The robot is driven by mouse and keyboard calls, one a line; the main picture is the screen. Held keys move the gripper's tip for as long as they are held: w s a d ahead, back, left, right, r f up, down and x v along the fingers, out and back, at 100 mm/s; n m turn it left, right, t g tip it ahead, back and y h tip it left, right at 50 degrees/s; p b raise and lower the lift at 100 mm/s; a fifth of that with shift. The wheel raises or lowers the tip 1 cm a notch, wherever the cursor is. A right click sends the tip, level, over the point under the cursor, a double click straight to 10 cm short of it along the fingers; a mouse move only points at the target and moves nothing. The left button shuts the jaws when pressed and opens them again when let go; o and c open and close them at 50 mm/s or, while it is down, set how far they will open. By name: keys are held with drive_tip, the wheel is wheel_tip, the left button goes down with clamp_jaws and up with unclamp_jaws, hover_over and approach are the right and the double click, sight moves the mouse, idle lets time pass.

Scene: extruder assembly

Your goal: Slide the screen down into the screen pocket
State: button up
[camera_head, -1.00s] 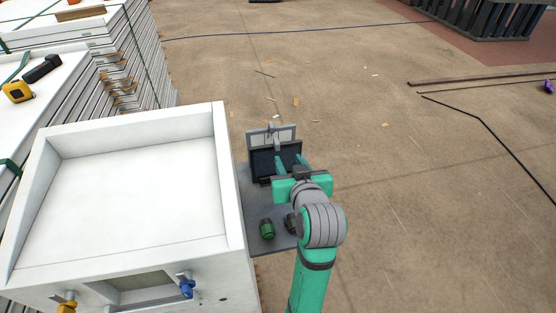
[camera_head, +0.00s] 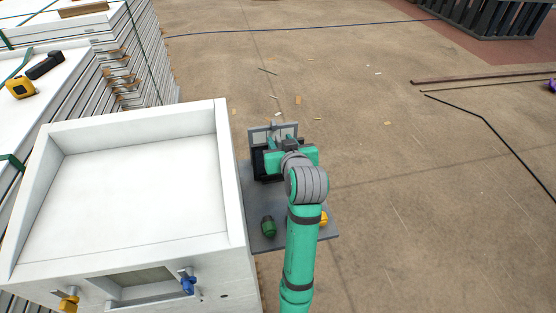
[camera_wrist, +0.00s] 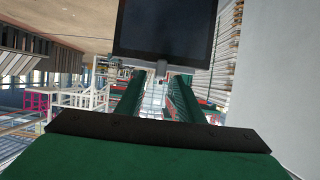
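The screen is a dark, flat, upright panel (camera_head: 259,168) at the far end of the grey shelf, largely hidden by my gripper. In the wrist view the dark panel (camera_wrist: 165,28) fills the top middle, with a small grey tab (camera_wrist: 161,68) at its edge. My gripper (camera_wrist: 158,78) has its two green fingers apart, one on each side of the tab, with a gap visible at the left. In the head view my gripper (camera_head: 285,148) is at the screen. A grey upright frame with pale panels (camera_head: 261,136) stands behind it; I cannot make out a pocket.
The grey shelf (camera_head: 256,204) juts from the side of a large white box (camera_head: 232,190). A green part (camera_head: 268,226) and a yellow part (camera_head: 323,218) are on the shelf. Blue (camera_head: 187,283) and orange (camera_head: 68,301) fittings are on the box's front.

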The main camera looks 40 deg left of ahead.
drive_tip(key=shift+x, duration=0.85)
clamp_jaws()
idle(0.8)
